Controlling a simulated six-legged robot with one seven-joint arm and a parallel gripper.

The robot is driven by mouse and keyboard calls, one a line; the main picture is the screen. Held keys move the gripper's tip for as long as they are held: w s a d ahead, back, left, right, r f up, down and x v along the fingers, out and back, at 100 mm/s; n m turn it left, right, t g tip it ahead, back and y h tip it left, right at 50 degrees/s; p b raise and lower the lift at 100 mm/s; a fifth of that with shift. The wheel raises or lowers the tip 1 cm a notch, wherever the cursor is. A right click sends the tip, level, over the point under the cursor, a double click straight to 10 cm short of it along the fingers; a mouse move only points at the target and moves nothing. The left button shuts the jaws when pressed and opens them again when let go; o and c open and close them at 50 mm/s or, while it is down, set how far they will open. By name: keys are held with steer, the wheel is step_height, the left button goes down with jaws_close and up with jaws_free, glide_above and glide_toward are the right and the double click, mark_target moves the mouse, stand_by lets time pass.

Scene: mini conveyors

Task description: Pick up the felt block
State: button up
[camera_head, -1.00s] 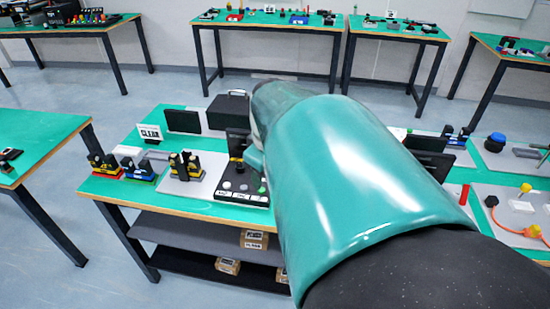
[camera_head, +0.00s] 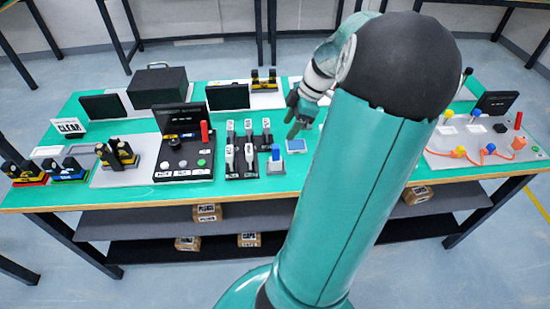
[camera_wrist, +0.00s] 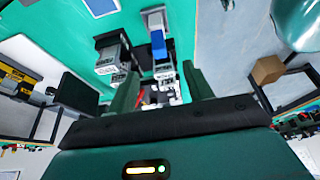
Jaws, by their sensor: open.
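I cannot make out for certain which thing is the felt block. A small upright blue piece (camera_head: 275,152) stands on a dark and grey base near the middle of the table; a blue piece on a grey base also shows in the wrist view (camera_wrist: 158,44), beyond the fingers. A flat blue pad with a pale edge (camera_head: 296,146) lies just right of it. My gripper (camera_head: 293,128) is above the table, behind these pieces in the picture. In the wrist view my gripper (camera_wrist: 160,88) has its two fingers apart, with grey-and-black devices seen beyond the gap.
Several grey-and-black switch units (camera_head: 240,150) stand left of the blue piece. A black control panel (camera_head: 184,160) with a red post is further left. A board with coloured knobs (camera_head: 480,150) lies at the right. Bare green table shows along the front edge.

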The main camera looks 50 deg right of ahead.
mark_target(273, 153)
steer(key=x, duration=1.3)
steer(key=shift+w, duration=0.1)
steer(key=shift+r, duration=0.1)
steer(key=shift+c, duration=0.4)
steer(key=c, duration=0.9)
